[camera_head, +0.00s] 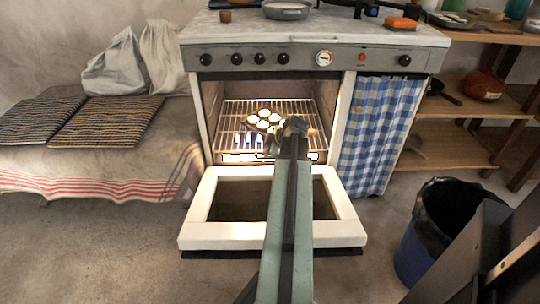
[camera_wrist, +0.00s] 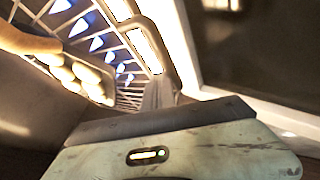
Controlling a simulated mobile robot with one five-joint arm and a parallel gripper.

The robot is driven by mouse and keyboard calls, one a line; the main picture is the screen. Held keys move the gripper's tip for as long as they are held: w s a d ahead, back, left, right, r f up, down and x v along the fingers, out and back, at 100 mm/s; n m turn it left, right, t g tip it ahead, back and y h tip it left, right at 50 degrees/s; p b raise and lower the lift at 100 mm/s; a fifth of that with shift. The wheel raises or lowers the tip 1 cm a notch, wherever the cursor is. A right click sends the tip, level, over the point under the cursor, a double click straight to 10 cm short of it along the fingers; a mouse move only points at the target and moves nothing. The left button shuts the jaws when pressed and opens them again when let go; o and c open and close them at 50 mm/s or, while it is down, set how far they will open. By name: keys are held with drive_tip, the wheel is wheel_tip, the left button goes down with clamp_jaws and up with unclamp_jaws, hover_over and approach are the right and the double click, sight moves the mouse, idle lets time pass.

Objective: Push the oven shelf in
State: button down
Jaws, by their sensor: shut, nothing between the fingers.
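The oven shelf (camera_head: 235,110) is a wire rack inside the open oven, its front edge near the mouth. It bears a dark pan (camera_head: 252,123) with several pale round buns. My gripper (camera_head: 295,124) is shut and empty, at the right part of the shelf's front. Its grey tip (camera_wrist: 160,94) shows close to the front edge in the wrist view; I cannot tell whether they touch. My arm hides part of the shelf's front.
The oven door (camera_head: 213,235) is folded down below my arm. A blue checked curtain (camera_head: 378,130) hangs to the right of the oven. A dark bin (camera_head: 425,235) stands at the right. A tan handle-like piece (camera_wrist: 25,40) lies over the shelf.

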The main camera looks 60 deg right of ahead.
sight(267, 129)
drive_tip(key=shift+r, duration=0.1)
drive_tip(key=w+d, duration=0.2)
drive_tip(key=d, duration=0.1)
drive_tip(key=w+d, duration=0.3)
drive_tip(key=d, duration=0.1)
drive_tip(key=w+d, duration=0.2)
drive_tip(key=d, duration=0.1)
drive_tip(key=shift+w+d, duration=0.25)
drive_tip(key=shift+d, duration=0.05)
drive_tip(key=shift+w+d, duration=0.2)
drive_tip(key=shift+d, duration=0.05)
drive_tip(key=shift+r, duration=0.1)
